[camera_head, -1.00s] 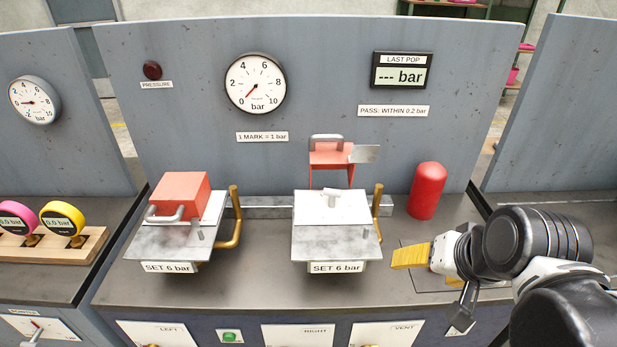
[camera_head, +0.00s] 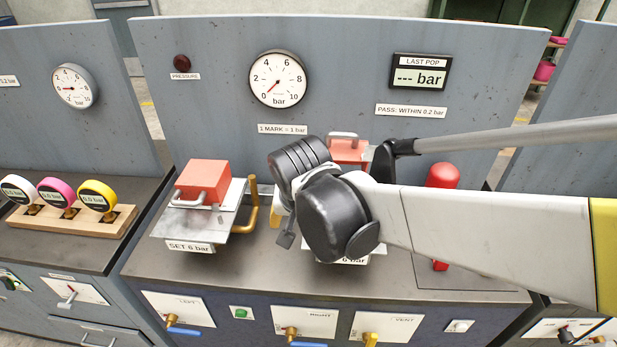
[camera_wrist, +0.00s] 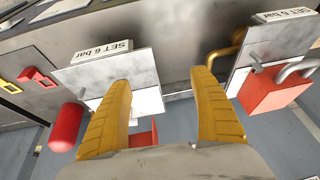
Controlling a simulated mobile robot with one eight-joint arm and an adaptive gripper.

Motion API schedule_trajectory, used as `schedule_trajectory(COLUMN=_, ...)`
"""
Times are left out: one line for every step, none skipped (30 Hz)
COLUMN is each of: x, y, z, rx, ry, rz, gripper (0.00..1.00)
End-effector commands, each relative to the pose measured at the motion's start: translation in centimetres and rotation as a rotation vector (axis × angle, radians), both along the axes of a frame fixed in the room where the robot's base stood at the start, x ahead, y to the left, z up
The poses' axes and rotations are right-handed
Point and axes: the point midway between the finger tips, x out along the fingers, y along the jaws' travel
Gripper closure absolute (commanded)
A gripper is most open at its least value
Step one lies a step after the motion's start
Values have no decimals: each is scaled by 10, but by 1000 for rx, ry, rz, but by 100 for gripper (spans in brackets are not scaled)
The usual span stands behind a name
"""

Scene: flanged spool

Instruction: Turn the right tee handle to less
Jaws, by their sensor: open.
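The right station's metal plate (camera_wrist: 85,77), with its "SET 6 bar" label (camera_wrist: 101,51), is at left in the upside-down wrist view. A white block (camera_wrist: 148,103) on it shows beside my left-hand finger. I cannot make out the right tee handle; in the head view my arm covers most of that station. My gripper (camera_wrist: 160,78) is open and empty, its yellow fingers wide apart. The left-hand finger overlaps the right plate in view; the other lies in front of the gap near the left station. In the head view the fingers are mostly hidden behind my wrist.
The left station has a red box (camera_head: 203,181) and a brass pipe (camera_head: 251,208). A red cylinder (camera_head: 442,176) stands right of the right station. The gauge (camera_head: 278,79) and display (camera_head: 420,74) are on the back panel. Bare bench shows at front left.

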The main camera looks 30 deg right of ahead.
Motion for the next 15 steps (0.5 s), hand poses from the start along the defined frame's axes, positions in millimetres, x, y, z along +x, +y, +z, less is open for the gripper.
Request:
schedule_trajectory(x=7, y=-6, z=3, rx=3, ry=14, rz=-60, gripper=28)
schedule_trajectory(x=11, y=-10, z=1, rx=6, ry=22, rz=-105, gripper=28)
schedule_trajectory(x=16, y=-16, z=-1, rx=8, ry=31, rz=-167, gripper=28)
schedule_trajectory(x=19, y=-20, z=-3, rx=9, ry=40, rz=-216, gripper=28)
schedule_trajectory(x=22, y=-25, z=-6, rx=8, ry=46, rz=-269, gripper=28)
schedule_trajectory(x=26, y=-31, z=-10, rx=8, ry=55, rz=-340, gripper=28)
schedule_trajectory(x=29, y=-36, z=-13, rx=6, ry=61, rz=-392, gripper=28)
schedule_trajectory(x=31, y=-40, z=-17, rx=4, ry=64, rz=-445, gripper=28)
schedule_trajectory(x=34, y=-46, z=-22, rx=0, ry=67, rz=-509, gripper=28)
schedule_trajectory(x=35, y=-49, z=-25, rx=-3, ry=69, rz=-552, gripper=28)
schedule_trajectory(x=36, y=-52, z=-29, rx=-6, ry=69, rz=-592, gripper=28)
schedule_trajectory(x=37, y=-56, z=-33, rx=-11, ry=70, rz=-640, gripper=28)
schedule_trajectory(x=37, y=-58, z=-36, rx=-13, ry=69, rz=-669, gripper=28)
schedule_trajectory(x=37, y=-60, z=-38, rx=-16, ry=68, rz=-694, gripper=28)
schedule_trajectory(x=38, y=-63, z=-41, rx=-19, ry=69, rz=-720, gripper=28)
